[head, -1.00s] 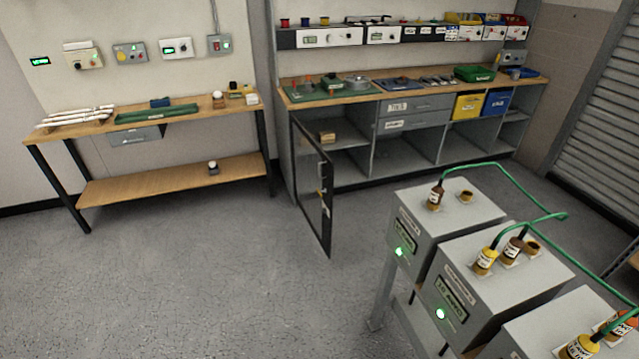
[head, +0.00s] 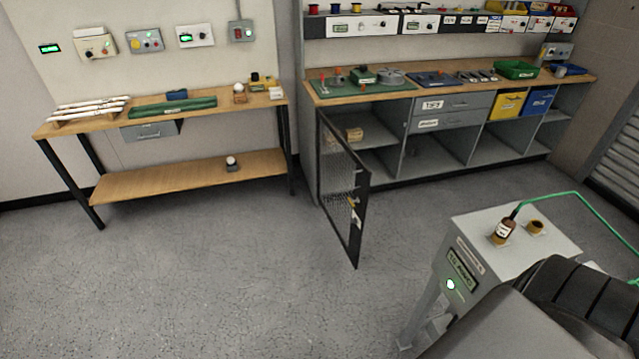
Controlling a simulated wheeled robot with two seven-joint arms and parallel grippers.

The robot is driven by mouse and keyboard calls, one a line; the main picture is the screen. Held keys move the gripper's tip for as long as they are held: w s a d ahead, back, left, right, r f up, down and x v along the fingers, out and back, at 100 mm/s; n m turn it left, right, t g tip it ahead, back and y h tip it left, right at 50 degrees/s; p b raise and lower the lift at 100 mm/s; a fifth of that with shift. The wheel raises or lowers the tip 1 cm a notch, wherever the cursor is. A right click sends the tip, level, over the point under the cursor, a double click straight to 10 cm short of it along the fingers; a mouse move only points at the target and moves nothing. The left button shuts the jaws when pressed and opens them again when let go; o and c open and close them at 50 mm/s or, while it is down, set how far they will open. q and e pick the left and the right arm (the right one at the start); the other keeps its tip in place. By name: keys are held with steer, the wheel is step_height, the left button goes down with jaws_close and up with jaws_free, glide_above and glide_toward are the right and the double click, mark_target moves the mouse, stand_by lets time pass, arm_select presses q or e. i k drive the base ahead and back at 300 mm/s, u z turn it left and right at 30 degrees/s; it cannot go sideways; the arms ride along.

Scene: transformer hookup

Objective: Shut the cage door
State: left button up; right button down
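The cage door (head: 343,190) is a black-framed mesh panel hinged at the left end of the grey workbench cabinet. It stands open, swung out over the floor. A latch or handle with a yellowish part and a small tag (head: 354,214) sits near its free edge. The open left compartment (head: 375,160) behind it holds a small wooden block (head: 354,134). A dark ribbed part of my own arm fills the lower right corner. No gripper fingers show in the head view.
A grey transformer box (head: 510,245) with a green cable (head: 570,197) stands at the right front. A wooden side table (head: 190,172) stands at the left wall. The floor (head: 230,270) before the door is clear.

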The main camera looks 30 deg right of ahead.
mark_target(362, 178)
steer(key=z, duration=0.05)
steer(key=i, duration=0.75)
steer(key=z, duration=0.85)
steer(key=i, duration=0.45)
steer(key=z, duration=0.4)
